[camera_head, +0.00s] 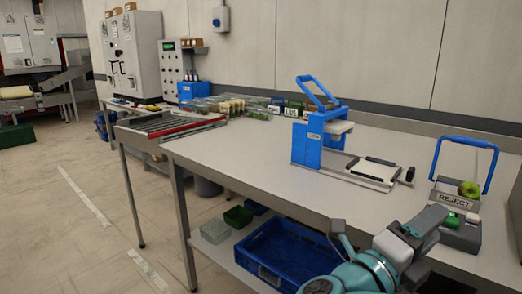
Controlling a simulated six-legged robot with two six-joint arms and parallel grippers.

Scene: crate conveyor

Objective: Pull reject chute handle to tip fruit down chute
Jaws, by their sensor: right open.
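The reject chute (468,226) is a grey unit at the right end of the table, with a REJECT label on its front. Its blue arched handle (466,140) stands upright over it. A green fruit with a reddish patch (469,189) rests on top, behind the label. A small green part (450,221) shows below the label. My right gripper (420,234) is open, in front and to the left of the chute, and hides part of its lower left side. It is apart from the handle. My left gripper is out of view.
A blue press-like device (308,138) with a sliding tray stands mid-table. Punnets (232,104) and small signs line the back. A blue crate (280,254) sits on the lower shelf. The tabletop (240,150) left of the device is clear.

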